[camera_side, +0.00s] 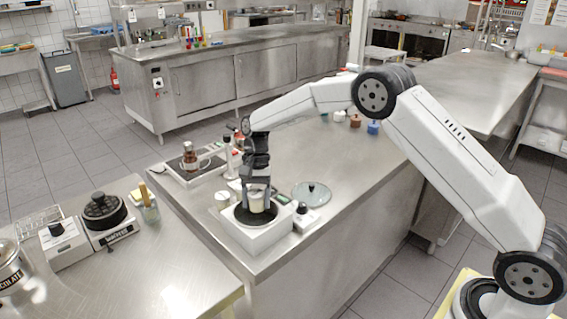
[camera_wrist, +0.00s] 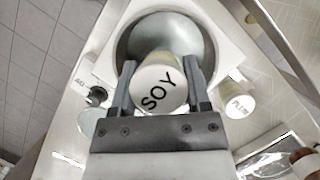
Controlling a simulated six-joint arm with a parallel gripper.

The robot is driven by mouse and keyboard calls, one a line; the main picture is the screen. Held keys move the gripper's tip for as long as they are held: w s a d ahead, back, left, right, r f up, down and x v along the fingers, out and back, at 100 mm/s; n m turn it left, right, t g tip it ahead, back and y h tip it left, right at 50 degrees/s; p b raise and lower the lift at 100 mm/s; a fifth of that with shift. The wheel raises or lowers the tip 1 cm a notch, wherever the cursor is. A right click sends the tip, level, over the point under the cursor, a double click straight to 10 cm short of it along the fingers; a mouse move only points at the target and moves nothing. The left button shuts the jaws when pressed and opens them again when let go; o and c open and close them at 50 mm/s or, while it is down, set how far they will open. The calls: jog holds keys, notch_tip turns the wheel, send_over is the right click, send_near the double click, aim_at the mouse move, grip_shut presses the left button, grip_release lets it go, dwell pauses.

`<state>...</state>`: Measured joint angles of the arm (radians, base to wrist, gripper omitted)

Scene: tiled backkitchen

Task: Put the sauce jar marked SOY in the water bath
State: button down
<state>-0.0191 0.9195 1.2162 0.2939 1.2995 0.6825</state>
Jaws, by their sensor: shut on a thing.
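The sauce jar marked SOY (camera_wrist: 160,84) has a white lid with black letters and sits between the two fingers of my gripper (camera_wrist: 160,88), which is shut on it. In the side view the jar (camera_side: 256,203) shows pale below my gripper (camera_side: 257,194). The water bath (camera_side: 252,232) is a white box with a round dark basin at the counter's near corner. In the wrist view the bath's round basin (camera_wrist: 128,49) lies behind and around the upper part of the jar. The jar is over or in the basin opening; I cannot tell how deep its base is.
A jar marked PLUM (camera_wrist: 237,103) stands right of the bath in the wrist view. A round lid (camera_side: 312,192) lies on the counter behind the bath, with a small white device (camera_side: 306,218) beside it. A tray with bottles (camera_side: 188,167) is further back left.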

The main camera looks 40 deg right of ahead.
aim_at(256, 209)
jog(key=shift+w+f, duration=0.2)
jog(key=shift+f, duration=1.5)
jog(key=shift+f, duration=0.6)
jog(key=shift+c, duration=0.2)
grip_release()
jog(key=shift+w+r, duration=0.1)
jog(key=shift+r, duration=0.8)
jog(key=v, duration=1.1)
jog(key=shift+d+r, duration=0.1)
